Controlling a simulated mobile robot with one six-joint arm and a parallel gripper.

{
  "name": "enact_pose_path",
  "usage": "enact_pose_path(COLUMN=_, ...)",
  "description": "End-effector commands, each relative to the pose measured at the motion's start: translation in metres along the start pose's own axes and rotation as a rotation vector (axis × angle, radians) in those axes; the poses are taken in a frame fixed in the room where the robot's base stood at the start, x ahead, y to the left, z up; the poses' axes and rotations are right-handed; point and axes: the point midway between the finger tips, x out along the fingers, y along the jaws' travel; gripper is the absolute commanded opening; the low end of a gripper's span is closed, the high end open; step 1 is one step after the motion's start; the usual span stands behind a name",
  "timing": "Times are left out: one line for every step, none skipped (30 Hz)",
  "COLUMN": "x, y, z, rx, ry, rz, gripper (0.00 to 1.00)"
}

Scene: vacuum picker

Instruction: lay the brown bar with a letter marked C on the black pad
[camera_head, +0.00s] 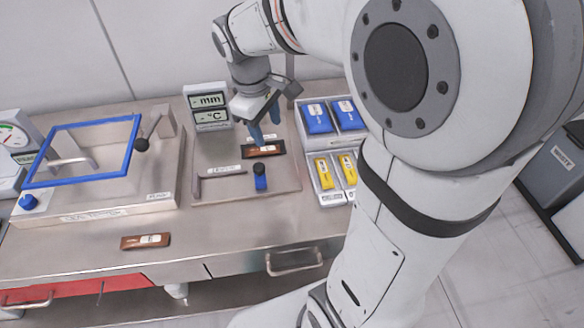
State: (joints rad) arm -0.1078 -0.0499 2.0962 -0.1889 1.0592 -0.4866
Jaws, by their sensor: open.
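My gripper (265,122) has blue fingertips. It is open and points down, close above the far part of a flat metal plate. Just below it a brown bar with a pale label (264,149) appears to lie on a dark pad; the pad's outline is hard to separate from the bar. I see no bar between the fingers. A second brown bar with a white label (146,241) lies flat on the bench near its front edge. The letters on both labels are too small to read.
The metal plate (210,165) also carries a blue-and-black knob (260,177) and a grey bar handle (198,187). A display (208,107) stands behind. A blue-framed box (100,180) is left; a tray with blue and yellow packs (333,150) is right.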

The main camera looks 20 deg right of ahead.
Motion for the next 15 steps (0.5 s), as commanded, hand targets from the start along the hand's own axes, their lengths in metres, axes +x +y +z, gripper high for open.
enact_pose_path(x=-0.005, y=-0.008, z=0.016, rx=0.075, ry=0.030, rz=-0.003, gripper=0.50)
enact_pose_path(x=-0.006, y=-0.013, z=0.025, rx=0.123, ry=0.047, rz=-0.006, gripper=0.50)
enact_pose_path(x=-0.007, y=-0.019, z=0.035, rx=0.187, ry=0.069, rz=-0.012, gripper=0.50)
enact_pose_path(x=-0.008, y=-0.025, z=0.043, rx=0.235, ry=0.086, rz=-0.016, gripper=0.50)
enact_pose_path(x=-0.008, y=-0.030, z=0.051, rx=0.283, ry=0.103, rz=-0.020, gripper=0.50)
enact_pose_path(x=-0.008, y=-0.037, z=0.061, rx=0.345, ry=0.124, rz=-0.028, gripper=0.50)
enact_pose_path(x=-0.008, y=-0.042, z=0.067, rx=0.389, ry=0.140, rz=-0.033, gripper=0.50)
enact_pose_path(x=-0.007, y=-0.047, z=0.073, rx=0.432, ry=0.156, rz=-0.039, gripper=0.50)
enact_pose_path(x=-0.006, y=-0.053, z=0.081, rx=0.485, ry=0.173, rz=-0.045, gripper=0.50)
enact_pose_path(x=-0.005, y=-0.057, z=0.086, rx=0.522, ry=0.185, rz=-0.051, gripper=0.50)
enact_pose_path(x=-0.004, y=-0.061, z=0.091, rx=0.555, ry=0.196, rz=-0.056, gripper=0.50)
enact_pose_path(x=-0.003, y=-0.065, z=0.096, rx=0.594, ry=0.209, rz=-0.062, gripper=0.50)
enact_pose_path(x=-0.002, y=-0.068, z=0.099, rx=0.619, ry=0.217, rz=-0.066, gripper=0.50)
enact_pose_path(x=-0.001, y=-0.071, z=0.102, rx=0.642, ry=0.224, rz=-0.070, gripper=0.50)
enact_pose_path(x=0.000, y=-0.074, z=0.104, rx=0.664, ry=0.233, rz=-0.075, gripper=0.50)
